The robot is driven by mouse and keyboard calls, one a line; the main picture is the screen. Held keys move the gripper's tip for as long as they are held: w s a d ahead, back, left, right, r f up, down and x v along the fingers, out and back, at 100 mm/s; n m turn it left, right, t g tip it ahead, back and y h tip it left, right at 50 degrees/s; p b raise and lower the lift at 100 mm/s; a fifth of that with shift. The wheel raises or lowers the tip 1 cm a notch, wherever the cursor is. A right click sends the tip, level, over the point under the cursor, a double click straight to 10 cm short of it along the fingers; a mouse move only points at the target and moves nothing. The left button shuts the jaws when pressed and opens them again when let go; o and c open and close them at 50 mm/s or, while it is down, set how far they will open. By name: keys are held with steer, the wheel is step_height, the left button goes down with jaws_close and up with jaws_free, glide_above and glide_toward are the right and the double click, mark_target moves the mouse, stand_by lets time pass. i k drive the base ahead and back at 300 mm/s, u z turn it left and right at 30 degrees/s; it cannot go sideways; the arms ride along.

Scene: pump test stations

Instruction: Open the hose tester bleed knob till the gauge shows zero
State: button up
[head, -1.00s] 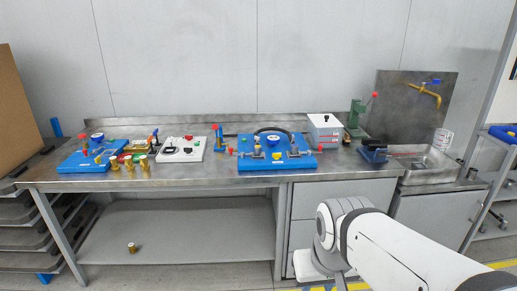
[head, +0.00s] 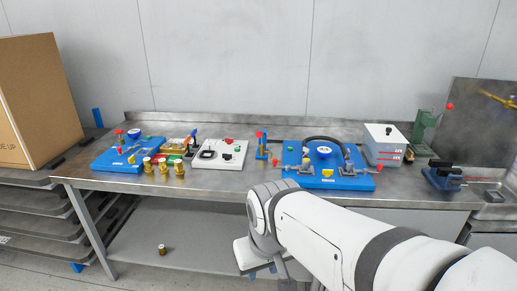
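The hose tester is probably the blue base plate (head: 290,159) at the right centre of the bench, with a black hose (head: 318,138) arching over it. A round gauge (head: 323,150) with a blue rim stands on it; its reading is too small to tell. A yellow knob (head: 327,172) sits at its front, and red-tipped metal fittings (head: 358,170) lie at the right. I cannot tell which part is the bleed knob. My gripper (head: 264,271) is low in front of the bench, apart from the tester, small and partly hidden by my arm; its opening is unclear.
Another blue station (head: 110,158) with a gauge, several brass cylinders (head: 163,166), a white panel (head: 232,160) and a red-topped blue stand (head: 262,150) are left. A white box (head: 384,146), green press (head: 424,128) and vise (head: 443,176) are right. A brass piece (head: 162,249) lies below.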

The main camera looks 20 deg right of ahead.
mark_target(327, 173)
steer(key=z, duration=0.2)
steer(key=i, duration=1.05)
steer(key=z, duration=0.75)
